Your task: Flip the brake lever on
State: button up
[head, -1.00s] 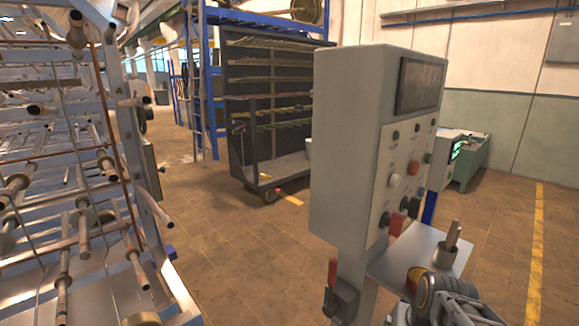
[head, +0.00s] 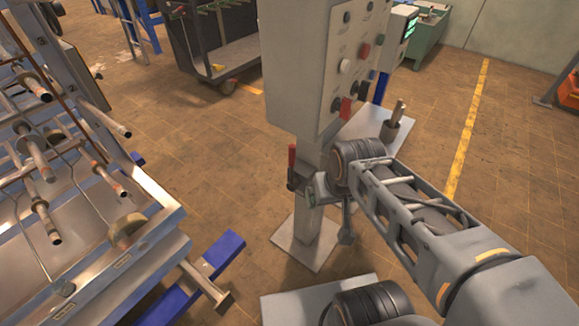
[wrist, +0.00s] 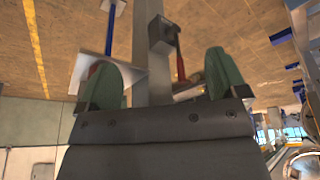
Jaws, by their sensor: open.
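The brake lever (head: 292,157) has a red handle and stands upright on a small dark box low on the control cabinet's post. My gripper (head: 328,206) is just right of the lever in the head view, close to the post. In the wrist view my gripper (wrist: 160,62) has two green fingertips spread wide apart with nothing between them. The red lever handle (wrist: 179,57) and its box (wrist: 161,34) show beyond the fingers, between them in the picture. No contact with the lever is visible.
The post's base plate (head: 305,243) lies on the floor. A metal rack (head: 120,225) with rods and a blue foot (head: 200,275) stands left. Floor between is clear.

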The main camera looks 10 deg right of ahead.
aim_at(294, 183)
jog(key=z, duration=0.05)
jog(key=k, duration=0.6)
jog(key=u, duration=0.8)
jog(key=i, duration=0.65)
jog(key=u, duration=0.65)
jog(key=i, duration=0.45)
jog(key=u, duration=0.05)
